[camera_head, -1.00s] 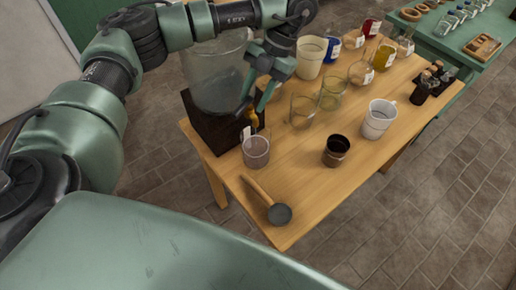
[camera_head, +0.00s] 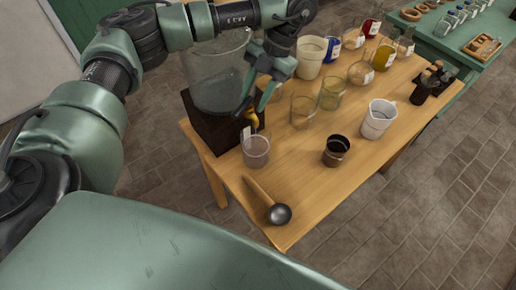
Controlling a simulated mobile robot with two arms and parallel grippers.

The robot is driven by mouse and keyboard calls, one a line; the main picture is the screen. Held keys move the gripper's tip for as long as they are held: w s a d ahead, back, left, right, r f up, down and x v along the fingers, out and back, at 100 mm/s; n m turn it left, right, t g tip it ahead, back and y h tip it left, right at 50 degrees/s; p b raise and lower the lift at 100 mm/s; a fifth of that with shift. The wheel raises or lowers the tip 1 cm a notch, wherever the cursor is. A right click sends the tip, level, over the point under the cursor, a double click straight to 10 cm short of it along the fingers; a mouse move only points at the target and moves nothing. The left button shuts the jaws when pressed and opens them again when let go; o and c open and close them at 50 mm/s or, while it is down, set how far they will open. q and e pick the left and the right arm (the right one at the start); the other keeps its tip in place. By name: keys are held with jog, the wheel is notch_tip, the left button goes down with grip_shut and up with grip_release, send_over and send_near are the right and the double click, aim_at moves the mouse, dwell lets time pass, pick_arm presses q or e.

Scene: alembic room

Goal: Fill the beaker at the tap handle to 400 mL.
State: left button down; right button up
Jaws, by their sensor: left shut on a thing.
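A clear glass beaker (camera_head: 256,153) stands upright at the table's left end, just below and in front of the brass tap (camera_head: 253,121). The tap belongs to a big clear glass vessel (camera_head: 218,88) on a dark wooden block (camera_head: 212,128). My left gripper (camera_head: 252,108) reaches down in front of the vessel, its fingers closed at the tap handle. The fingers partly hide the handle. The beaker looks faintly pinkish; its liquid level and marks are too small to read. My right gripper is not in view.
A ladle (camera_head: 275,212) lies at the near corner of the wooden table (camera_head: 300,190). A dark cup (camera_head: 336,151), a white jug (camera_head: 379,119) and two empty-looking glasses (camera_head: 303,112) stand to the right. Several labelled vessels stand behind. A green table (camera_head: 450,40) is beyond.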

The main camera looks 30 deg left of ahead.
pick_arm(q)
jog(key=shift+s+a+f, duration=0.2)
jog(key=shift+a+f, duration=0.05)
jog(key=shift+f, duration=0.05)
jog(key=shift+s+m, duration=0.1)
jog(key=shift+m, duration=0.2)
jog(key=shift+s+a+m+y+b, duration=0.15)
jog(key=shift+m+y, duration=0.1)
jog(key=shift+m, duration=0.25)
jog(key=shift+s+a+m+y+b, duration=0.15)
jog(key=shift+m+y, duration=0.1)
jog(key=shift+m, duration=0.25)
jog(key=shift+d, duration=0.1)
jog(key=shift+t, duration=0.3)
jog(key=shift+m, duration=0.6)
jog(key=shift+m+t+y, duration=0.3)
jog(key=shift+m+t, duration=0.1)
jog(key=shift+m, duration=0.2)
